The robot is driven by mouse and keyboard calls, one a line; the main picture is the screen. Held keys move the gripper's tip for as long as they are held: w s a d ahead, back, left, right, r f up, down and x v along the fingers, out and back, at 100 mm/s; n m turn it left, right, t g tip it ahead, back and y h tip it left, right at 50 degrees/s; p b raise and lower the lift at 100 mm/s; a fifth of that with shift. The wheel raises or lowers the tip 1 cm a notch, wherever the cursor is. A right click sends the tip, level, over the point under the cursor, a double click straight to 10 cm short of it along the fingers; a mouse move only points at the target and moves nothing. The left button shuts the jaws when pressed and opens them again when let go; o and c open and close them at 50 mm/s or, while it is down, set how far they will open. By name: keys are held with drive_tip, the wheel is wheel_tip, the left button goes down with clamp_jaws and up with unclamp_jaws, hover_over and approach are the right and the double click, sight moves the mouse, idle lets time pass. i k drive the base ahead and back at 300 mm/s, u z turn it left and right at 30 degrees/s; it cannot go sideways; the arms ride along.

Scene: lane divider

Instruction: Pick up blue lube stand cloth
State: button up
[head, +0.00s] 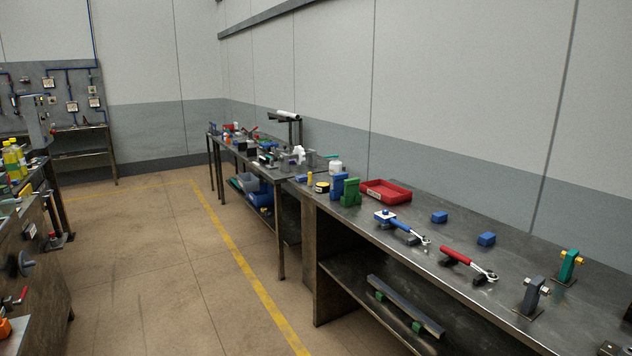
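I cannot tell for sure which thing is the blue lube stand cloth. Two small blue blocky pieces lie on the long metal bench at the right: one blue piece (439,217) further back and another blue piece (486,239) nearer. A blue and white item (385,217) lies left of them, beside a ratchet-like tool. A blue upright block (337,187) stands further left, next to a green upright block (351,192). My gripper is not in view.
The metal bench (560,322) also holds a red tray (386,191), a red-handled tool (456,256), a grey stand (531,296) and a green stand (569,266). A cluttered table (229,151) stands beyond. The floor aisle (165,270) with a yellow line is clear.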

sight(304, 176)
drive_tip(key=k, duration=0.5)
drive_tip(key=u, duration=0.2)
drive_tip(key=i, duration=2.35)
drive_tip(key=u, duration=0.15)
